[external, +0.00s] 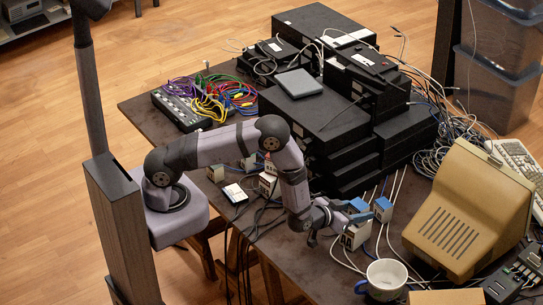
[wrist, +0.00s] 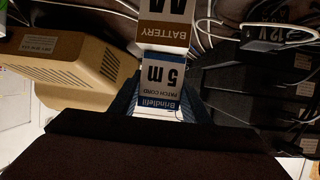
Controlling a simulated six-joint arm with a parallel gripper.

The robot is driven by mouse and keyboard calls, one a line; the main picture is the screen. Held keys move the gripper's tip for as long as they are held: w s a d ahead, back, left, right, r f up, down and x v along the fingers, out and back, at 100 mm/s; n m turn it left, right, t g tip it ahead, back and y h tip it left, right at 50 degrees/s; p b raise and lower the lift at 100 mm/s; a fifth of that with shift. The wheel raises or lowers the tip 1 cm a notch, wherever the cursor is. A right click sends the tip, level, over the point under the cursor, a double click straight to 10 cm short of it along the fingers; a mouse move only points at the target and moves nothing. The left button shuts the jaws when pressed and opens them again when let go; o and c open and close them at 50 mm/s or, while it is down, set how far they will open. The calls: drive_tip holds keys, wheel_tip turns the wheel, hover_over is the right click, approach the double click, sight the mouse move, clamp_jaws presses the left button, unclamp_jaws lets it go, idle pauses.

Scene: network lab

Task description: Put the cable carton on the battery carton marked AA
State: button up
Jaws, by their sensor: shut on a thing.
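The cable carton (wrist: 163,78) is white with a blue band and reads "5 m PATCH CORD", upside down in the wrist view. My gripper (wrist: 162,100) is shut on it, with a dark finger at each side. The battery carton marked AA (wrist: 163,34) has a brown label and shows just past the cable carton's edge, in line with it. Whether the two touch I cannot tell. In the external view my gripper (external: 371,211) is at the table's front right, at a white carton (external: 356,236); its label is too small to read.
A mug (external: 386,279) stands close by at the front edge. A beige monitor (external: 470,213) is to the right, and stacked black boxes (external: 330,125) are behind. Several small cartons (external: 268,184) stand near my forearm. Loose cables (external: 395,185) run around the gripper. Free room is narrow.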

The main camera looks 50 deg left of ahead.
drive_tip(key=shift+f, duration=0.15)
drive_tip(key=o, duration=1.1)
drive_tip(key=shift+r, duration=0.2)
drive_tip(key=b+v, duration=0.4)
drive_tip(key=v, duration=0.8)
drive_tip(key=s+a+r+g, duration=0.2)
drive_tip(key=s+a+g, duration=0.4)
drive_tip(key=s+a, duration=0.3)
drive_tip(key=s+a+r+g, duration=0.2)
drive_tip(key=s+a+g, duration=0.5)
drive_tip(key=s+a, duration=0.3)
drive_tip(key=shift+a+r+g, duration=0.3)
drive_tip(key=shift+a+r, duration=0.05)
drive_tip(key=shift+a, duration=0.65)
